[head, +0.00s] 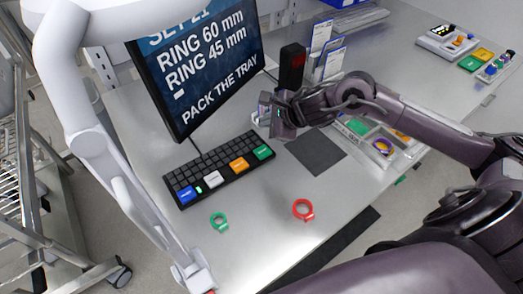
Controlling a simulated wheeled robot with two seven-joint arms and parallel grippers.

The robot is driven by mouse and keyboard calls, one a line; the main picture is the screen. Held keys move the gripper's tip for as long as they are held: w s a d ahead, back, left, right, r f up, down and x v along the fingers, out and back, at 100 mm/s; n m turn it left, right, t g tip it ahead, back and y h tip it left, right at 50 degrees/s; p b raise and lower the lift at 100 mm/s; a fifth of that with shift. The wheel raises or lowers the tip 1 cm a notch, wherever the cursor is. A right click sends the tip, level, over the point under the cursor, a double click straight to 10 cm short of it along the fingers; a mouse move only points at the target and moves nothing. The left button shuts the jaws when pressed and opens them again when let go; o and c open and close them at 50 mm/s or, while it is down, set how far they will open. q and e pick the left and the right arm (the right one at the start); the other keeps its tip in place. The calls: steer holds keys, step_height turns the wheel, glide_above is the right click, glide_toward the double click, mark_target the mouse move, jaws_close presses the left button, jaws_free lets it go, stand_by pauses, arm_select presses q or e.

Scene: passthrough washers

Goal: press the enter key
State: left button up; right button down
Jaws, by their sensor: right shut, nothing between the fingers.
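A black keyboard (205,170) lies on the grey bench below the monitor. Its front row has large coloured keys: a blue key (187,194), a white key (212,179), an orange key (238,164) and a green key (263,153). The lettering on them is too small to read, so I cannot tell which one is enter. My right gripper (266,108) is shut and empty, beyond the keyboard's right end and apart from the keys. My left gripper is not in view.
The monitor (200,60) reads "RING 60 mm, RING 45 mm, PACK THE TRAY". A green ring (219,221) and a red ring (303,209) lie in front of the keyboard. A dark mat (315,152) and a parts tray (380,148) are right. A white jointed arm (115,170) stands left.

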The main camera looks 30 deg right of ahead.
steer(key=b, duration=0.5)
glide_above(266, 153)
step_height(266, 153, down, 8)
steer(key=shift+r, duration=0.1)
steer(key=shift+f+b, duration=0.45)
steer(key=shift+b, duration=0.1)
steer(key=shift+f, duration=0.1)
stand_by(1.4)
steer(key=shift+f+b, duration=0.35)
steer(key=shift+b, duration=0.45)
steer(key=shift+f+b, duration=0.45)
steer(key=shift+b, duration=0.2)
stand_by(0.4)
steer(key=shift+r, duration=0.15)
steer(key=shift+r+p, duration=0.4)
steer(key=shift+r, duration=0.35)
